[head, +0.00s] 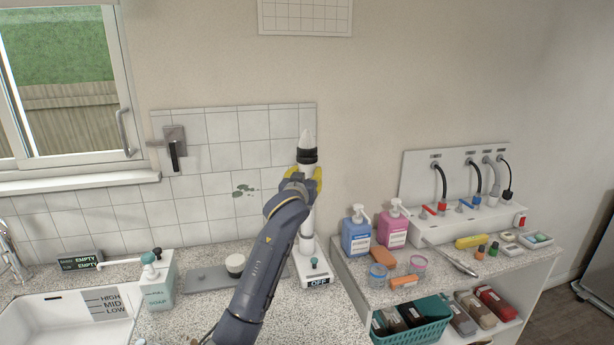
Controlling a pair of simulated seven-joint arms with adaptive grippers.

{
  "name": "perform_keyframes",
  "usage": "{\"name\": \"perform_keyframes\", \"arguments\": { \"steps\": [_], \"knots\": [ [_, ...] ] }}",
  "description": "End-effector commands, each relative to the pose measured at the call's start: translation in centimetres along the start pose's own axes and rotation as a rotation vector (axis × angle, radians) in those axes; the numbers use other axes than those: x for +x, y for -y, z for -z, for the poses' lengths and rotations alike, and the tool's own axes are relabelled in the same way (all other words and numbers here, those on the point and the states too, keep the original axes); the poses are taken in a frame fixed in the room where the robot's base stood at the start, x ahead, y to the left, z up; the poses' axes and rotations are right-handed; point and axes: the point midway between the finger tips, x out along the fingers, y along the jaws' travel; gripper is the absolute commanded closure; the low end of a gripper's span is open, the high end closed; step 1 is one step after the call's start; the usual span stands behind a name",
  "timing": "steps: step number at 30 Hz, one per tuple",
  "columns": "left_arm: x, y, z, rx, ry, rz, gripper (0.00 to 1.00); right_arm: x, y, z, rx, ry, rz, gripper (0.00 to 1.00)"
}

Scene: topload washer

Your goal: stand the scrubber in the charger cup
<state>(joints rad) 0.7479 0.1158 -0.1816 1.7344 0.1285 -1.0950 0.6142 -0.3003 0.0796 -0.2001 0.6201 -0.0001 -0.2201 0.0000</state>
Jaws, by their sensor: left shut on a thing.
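The scrubber (307,170) is a slim white stick with a pointed white top and a black band. It is upright in the head view. My left gripper (307,184), with yellow fingers, is shut around its middle. Its lower part runs down behind my gripper and arm towards the charger (315,281), a white base with a green knob and an "OFF" label. The charger cup is partly hidden by my arm, so I cannot tell whether the scrubber's foot is inside it or just above. My right gripper is not in view.
A soap dispenser (160,282) stands by the sink (60,322). Blue (356,238) and pink (393,231) pump bottles stand on the shelf at right. A tiled wall is behind.

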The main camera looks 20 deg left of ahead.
Motion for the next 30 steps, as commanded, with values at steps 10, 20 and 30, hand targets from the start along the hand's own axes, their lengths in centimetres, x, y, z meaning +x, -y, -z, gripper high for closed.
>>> {"name": "perform_keyframes", "arguments": {
  "steps": [10,20,30],
  "knots": [
    [0.0,0.0,0.1,-0.002,-0.003,-0.001,1.00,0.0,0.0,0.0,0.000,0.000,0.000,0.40],
    [0.0,0.0,-0.6,-0.002,-0.003,-0.001,1.00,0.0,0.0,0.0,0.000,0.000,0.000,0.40],
    [0.0,0.0,-1.2,-0.002,-0.003,-0.001,1.00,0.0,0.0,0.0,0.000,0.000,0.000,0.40]
  ]
}}
